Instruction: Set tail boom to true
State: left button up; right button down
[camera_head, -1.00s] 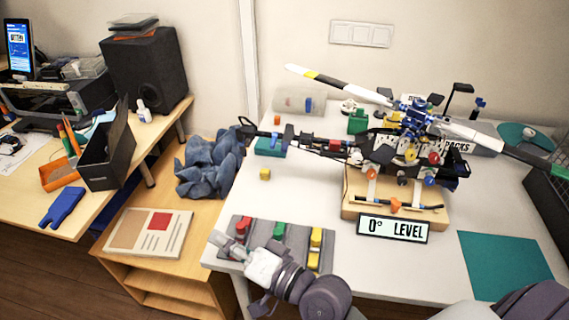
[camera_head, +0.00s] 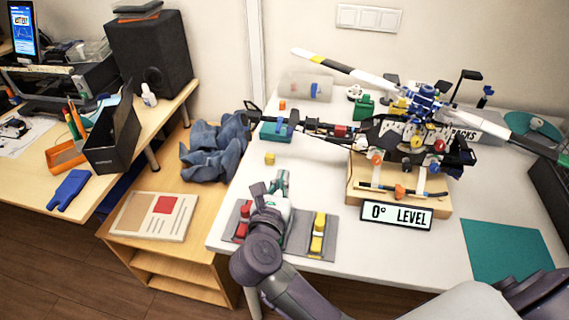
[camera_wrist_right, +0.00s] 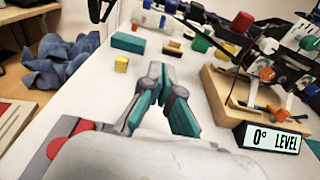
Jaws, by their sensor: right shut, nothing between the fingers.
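A model helicopter (camera_head: 425,112) stands on a wooden base (camera_head: 360,195). Its dark tail boom (camera_head: 322,128) reaches left across the white table, with the tail end (camera_head: 250,121) above a teal block (camera_head: 272,134). A sign (camera_head: 396,215) at the base reads "0° LEVEL"; it also shows in the right wrist view (camera_wrist_right: 270,138). My right gripper (camera_head: 277,178) is shut and empty, nearer the front than the boom and apart from it. Its teal fingertips meet in the right wrist view (camera_wrist_right: 158,72). My left gripper is not in view.
A grey mat (camera_head: 296,246) with red (camera_head: 242,222) and yellow (camera_head: 318,232) pieces lies under my right arm. A small yellow cube (camera_head: 269,158) sits beyond the fingertips. A green mat (camera_head: 505,250) lies at right. A blue cloth (camera_head: 213,150) is left of the table.

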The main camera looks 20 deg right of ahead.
jog(key=w+d+r+p, duration=0.2)
jog(key=w+d, duration=0.2)
jog(key=w, duration=0.2)
jog(key=shift+w+d+r+p, duration=0.25)
jog(key=shift+w+r+p, duration=0.05)
jog(key=shift+r+p, duration=0.1)
jog(key=shift+r, duration=0.1)
